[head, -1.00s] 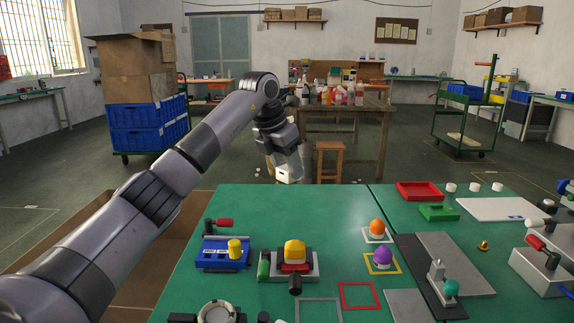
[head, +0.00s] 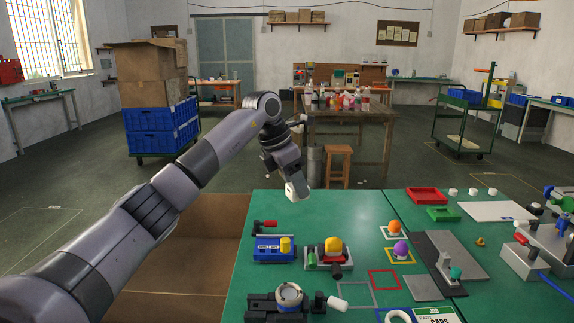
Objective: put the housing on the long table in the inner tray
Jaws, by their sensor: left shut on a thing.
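My left gripper (head: 291,178) hangs at the end of the left arm, just beyond the far left edge of the green table. It is shut on a small white piece (head: 297,189), tilted and partly hidden by the fingers. I cannot tell for sure that this piece is the housing. A red tray (head: 426,187) and a smaller green tray (head: 444,214) lie at the far right of the gripper on the table. Both look empty. I cannot tell which is the inner tray. My right gripper is not in view.
The green table (head: 345,215) has clear room at its far left. Nearer stand a blue fixture (head: 272,253), a fixture with a yellow dome (head: 333,245), an orange dome (head: 394,227) and a purple dome (head: 400,249). A wooden stool (head: 339,153) stands behind.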

